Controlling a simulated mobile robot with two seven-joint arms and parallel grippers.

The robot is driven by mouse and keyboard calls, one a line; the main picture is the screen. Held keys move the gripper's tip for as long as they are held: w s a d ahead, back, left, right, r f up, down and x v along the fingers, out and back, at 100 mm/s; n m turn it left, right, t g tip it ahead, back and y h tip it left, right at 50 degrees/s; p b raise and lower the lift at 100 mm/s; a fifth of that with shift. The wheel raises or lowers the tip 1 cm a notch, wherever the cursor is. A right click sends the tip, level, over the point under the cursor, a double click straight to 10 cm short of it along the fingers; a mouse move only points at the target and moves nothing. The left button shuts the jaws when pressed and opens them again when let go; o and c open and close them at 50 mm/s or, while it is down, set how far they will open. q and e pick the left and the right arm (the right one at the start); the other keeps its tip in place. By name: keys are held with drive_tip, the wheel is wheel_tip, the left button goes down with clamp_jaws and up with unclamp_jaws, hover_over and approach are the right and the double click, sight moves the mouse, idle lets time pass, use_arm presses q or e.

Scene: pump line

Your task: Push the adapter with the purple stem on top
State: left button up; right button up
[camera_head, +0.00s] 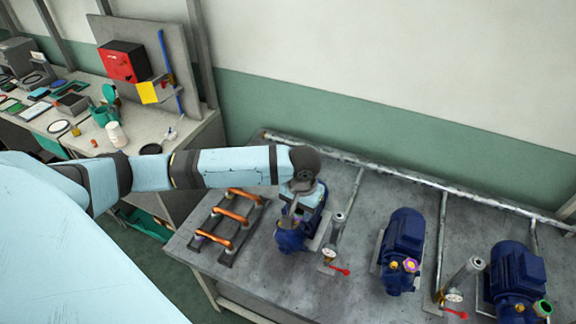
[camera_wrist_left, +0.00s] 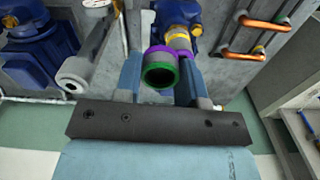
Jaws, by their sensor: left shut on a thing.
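My left gripper (camera_head: 291,214) points down over the left-most blue pump (camera_head: 291,239) on the grey bench. In the left wrist view its fingers (camera_wrist_left: 162,62) are shut on an adapter (camera_wrist_left: 159,76) with a green ring facing the camera and a purple band behind it. The adapter sits in front of the pump's yellow-ringed port (camera_wrist_left: 179,39). I cannot tell whether the adapter touches the port. In the head view the adapter is too small and covered to make out. My right gripper is in neither view.
Copper pipes (camera_head: 236,215) lie on a dark rack left of the pump. A gauge (camera_head: 328,254) with a red-handled valve (camera_head: 340,270) stands right of it. A middle pump (camera_head: 403,238) and a right pump (camera_head: 517,270) follow. The bench's front middle is clear.

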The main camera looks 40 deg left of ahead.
use_arm(q)
drive_tip(key=shift+n, duration=0.6)
drive_tip(key=a+b, duration=0.1)
drive_tip(key=w+a+r, duration=0.1)
drive_tip(key=a+r+b, duration=0.1)
drive_tip(key=shift+w+a+b, duration=0.35)
drive_tip(key=shift+w, duration=0.05)
wheel_tip(320, 180, down, 3)
drive_tip(key=b, duration=0.3)
drive_tip(key=shift+r, duration=0.2)
drive_tip(key=shift+p, duration=0.35)
drive_tip(key=shift+f, duration=0.35)
